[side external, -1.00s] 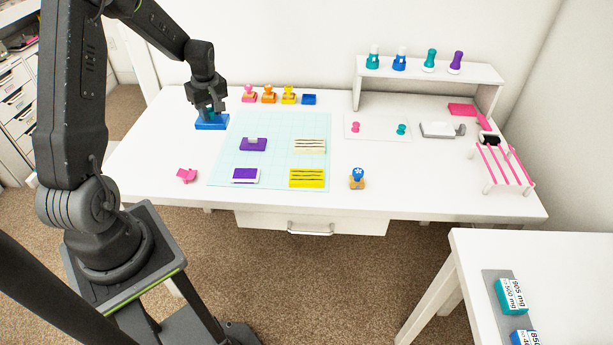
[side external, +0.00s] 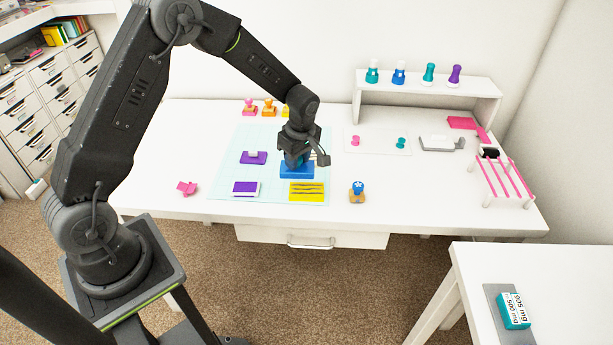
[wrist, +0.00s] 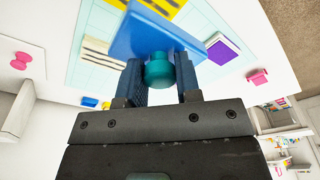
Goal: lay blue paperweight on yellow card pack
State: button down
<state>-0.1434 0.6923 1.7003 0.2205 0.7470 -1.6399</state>
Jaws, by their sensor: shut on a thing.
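The blue paperweight (side external: 295,172), a flat blue block with a teal knob, is in my gripper (side external: 297,158) over the craft mat. The wrist view shows the fingers (wrist: 160,80) shut on the teal knob (wrist: 159,70), with the blue base (wrist: 150,35) beyond them. The yellow card pack (side external: 307,193), with dark bands across it, lies near the mat's front right corner. The paperweight is just behind it in the side view and seems to be above the mat; the exact gap is unclear. Part of the pack also shows in the wrist view (wrist: 160,7), past the base.
A white card pack (wrist: 100,52) lies on the mat, largely hidden in the side view. An orange-and-blue stamp (side external: 357,191) stands right of the yellow pack. Small stamps (side external: 250,107) line the back.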

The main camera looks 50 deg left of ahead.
aim_at(308, 169)
jog(key=shift+w+d+f, duration=0.35)
jog(key=shift+d+f, duration=0.05)
jog(key=shift+d, duration=0.15)
jog(key=shift+w+d+f, duration=0.35)
jog(key=shift+d+f, duration=0.05)
jog(key=shift+d, duration=0.1)
jog(key=shift+f, duration=1.95)
jog(key=shift+f, duration=0.1)
jog(key=c, duration=0.8)
grip_release()
